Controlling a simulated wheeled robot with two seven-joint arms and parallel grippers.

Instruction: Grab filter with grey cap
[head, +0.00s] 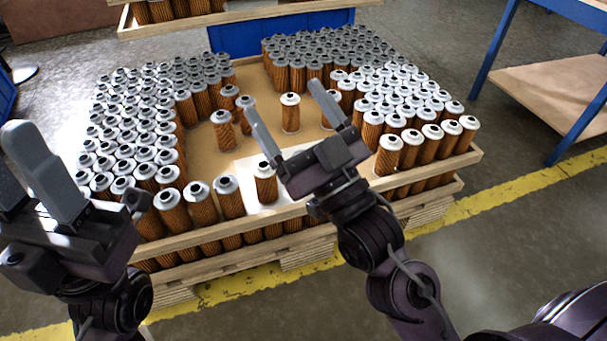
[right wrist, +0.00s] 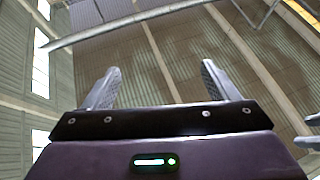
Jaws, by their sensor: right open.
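Many brown pleated filters stand upright on a wooden pallet tray (head: 215,155). Darker grey caps show on the back group (head: 298,75) and the back part of the left group. Paler caps show on the right group (head: 389,155). Separate filters stand in the middle: a grey-capped one (head: 223,132), a pale-capped one (head: 290,114) and a front one (head: 265,186). My right gripper (head: 282,99) is open and empty, above the tray's middle; its spread fingers also show in the right wrist view (right wrist: 160,85). My left gripper (head: 35,165) is at the left edge, partly cut off; its jaw opening is unclear.
The tray's wooden rim (head: 430,165) runs along the front. More filters are stacked below it. Bare board lies between the left and right groups. A second loaded pallet (head: 225,14) stands behind. A blue-legged workbench (head: 547,95) is at the right. The right wrist view faces the ceiling.

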